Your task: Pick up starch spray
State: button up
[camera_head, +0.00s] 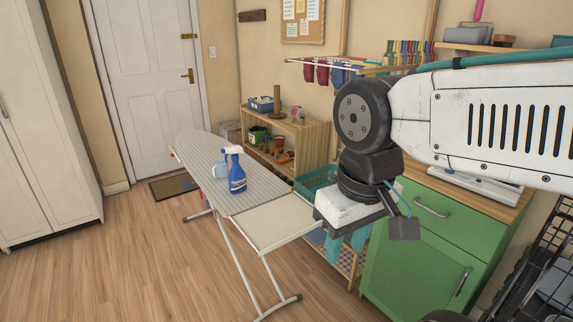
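The starch spray is a blue bottle with a white and blue trigger head (237,179). It stands upright on the grey patterned ironing board (205,147), near the middle of the picture's left half.
A white rest panel (265,222) extends from the board's near end. A teal basket (316,178) and a wooden shelf (300,140) stand behind. A green cabinet (420,245) is at the right, a dark wire rack (535,270) at the lower right. The wooden floor (120,265) at left is clear.

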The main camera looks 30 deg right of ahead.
aim_at(238, 178)
jog(key=z, duration=0.15)
jog(key=i, duration=1)
jog(key=k, duration=0.5)
jog(key=u, duration=1.9)
jog(key=i, duration=0.85)
jog(key=z, duration=2.7)
jog(key=i, duration=0.5)
jog(key=u, duration=0.05)
